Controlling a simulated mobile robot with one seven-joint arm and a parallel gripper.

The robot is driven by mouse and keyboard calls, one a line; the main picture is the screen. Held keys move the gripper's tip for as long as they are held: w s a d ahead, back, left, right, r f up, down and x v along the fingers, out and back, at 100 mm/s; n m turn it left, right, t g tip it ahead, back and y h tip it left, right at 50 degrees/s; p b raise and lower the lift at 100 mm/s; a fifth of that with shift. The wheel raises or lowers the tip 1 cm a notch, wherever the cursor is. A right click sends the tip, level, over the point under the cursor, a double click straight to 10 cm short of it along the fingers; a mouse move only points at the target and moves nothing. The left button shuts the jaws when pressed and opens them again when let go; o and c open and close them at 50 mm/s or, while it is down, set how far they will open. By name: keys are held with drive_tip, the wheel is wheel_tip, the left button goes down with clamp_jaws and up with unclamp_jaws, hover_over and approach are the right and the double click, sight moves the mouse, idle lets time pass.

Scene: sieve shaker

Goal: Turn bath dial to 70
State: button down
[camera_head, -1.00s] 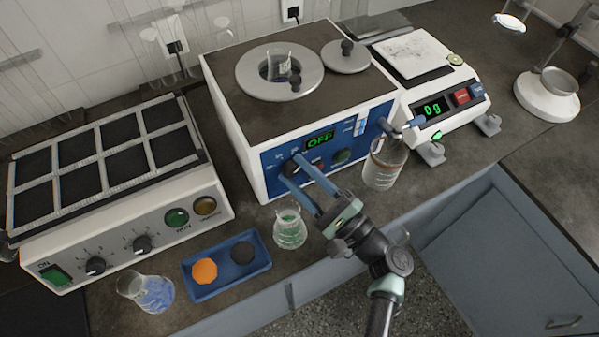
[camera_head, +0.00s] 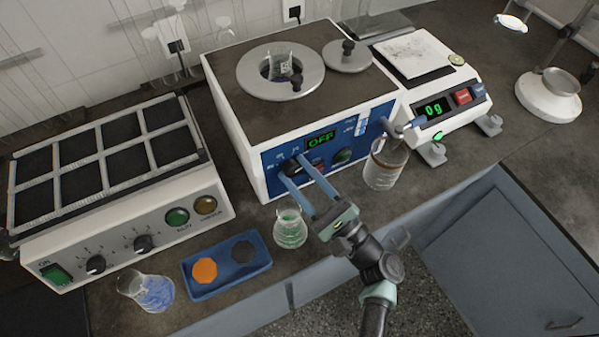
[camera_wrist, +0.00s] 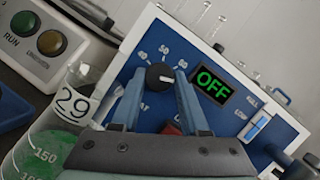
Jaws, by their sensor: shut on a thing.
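The water bath (camera_head: 238,148) is a white box with a blue front panel and a green display (camera_head: 321,141) that reads OFF. Its black dial (camera_wrist: 160,76) sits left of the display, with a scale of printed numbers around it. In the wrist view the dial's white mark points up and left. My gripper (camera_wrist: 160,84) has its two blue fingers on either side of the dial and is shut on it. In the head view the gripper (camera_head: 293,168) reaches the panel from the front right, and its fingers partly hide the dial.
A flask of green liquid (camera_head: 290,229) stands close by the gripper's left side. A bottle (camera_head: 385,164) stands right of it. A blue tray (camera_head: 228,266), a flask of blue liquid (camera_head: 152,292), a shaker (camera_head: 110,235) and a balance (camera_head: 440,85) are around.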

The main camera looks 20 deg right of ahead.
drive_tip(key=shift+c, duration=2.1)
unclamp_jaws()
drive_tip(key=shift+d+r, duration=0.1)
